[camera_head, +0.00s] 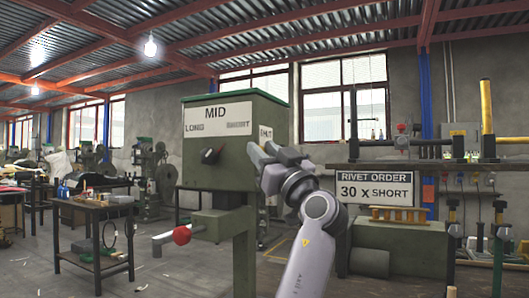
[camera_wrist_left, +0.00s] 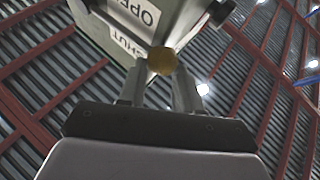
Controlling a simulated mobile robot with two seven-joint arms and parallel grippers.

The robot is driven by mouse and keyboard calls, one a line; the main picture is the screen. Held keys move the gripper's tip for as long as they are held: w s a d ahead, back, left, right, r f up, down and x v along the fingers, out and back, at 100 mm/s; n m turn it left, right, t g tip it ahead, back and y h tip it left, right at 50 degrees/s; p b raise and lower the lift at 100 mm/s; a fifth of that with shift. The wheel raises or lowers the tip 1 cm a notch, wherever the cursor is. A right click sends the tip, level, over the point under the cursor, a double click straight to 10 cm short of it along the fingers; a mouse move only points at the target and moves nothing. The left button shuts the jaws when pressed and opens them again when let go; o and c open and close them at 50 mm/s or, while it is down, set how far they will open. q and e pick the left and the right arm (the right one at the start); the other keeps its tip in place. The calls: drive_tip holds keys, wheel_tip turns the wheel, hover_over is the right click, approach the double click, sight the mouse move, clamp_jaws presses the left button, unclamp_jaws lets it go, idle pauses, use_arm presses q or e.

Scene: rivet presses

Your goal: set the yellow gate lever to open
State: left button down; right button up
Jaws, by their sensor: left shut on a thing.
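The green press hopper (camera_head: 213,165) stands near the middle of the head view, with a MID sign and a black selector knob (camera_head: 211,156) on its front. My left gripper (camera_head: 264,152) is at its right side, just below a SHUT label (camera_head: 265,133). In the left wrist view, the round yellow end of the gate lever (camera_wrist_left: 161,61) sits between the fingertips, and the gripper (camera_wrist_left: 158,75) is shut on it. An OPEN label (camera_wrist_left: 138,11) and the SHUT label (camera_wrist_left: 122,42) show beyond it. The gripper hides the lever in the head view. My right gripper is not in view.
A red-knobbed arm (camera_head: 181,236) sticks out left below the hopper. A RIVET ORDER sign (camera_head: 374,190) reads 30 x SHORT, at the right above a green machine (camera_head: 400,245). A dark table (camera_head: 95,208) with bottles stands left. Floor between the table and hopper is mostly clear.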

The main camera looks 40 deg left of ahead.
use_arm(q)
drive_tip(key=shift+w+a+f, duration=0.2)
drive_tip(key=shift+w+f, duration=0.1)
drive_tip(key=shift+f, duration=0.1)
drive_tip(key=c, duration=0.8)
unclamp_jaws()
drive_tip(key=shift+w, duration=0.1)
drive_tip(key=shift+w+a+f, duration=0.15)
drive_tip(key=shift+w+f, duration=0.05)
drive_tip(key=shift+s+r+b+v, duration=0.15)
drive_tip(key=shift+b+v, duration=0.15)
drive_tip(key=shift+v, duration=1.5)
drive_tip(key=shift+s+r+b+v, duration=0.15)
drive_tip(key=shift+b+v, duration=0.15)
drive_tip(key=shift+v, duration=1.5)
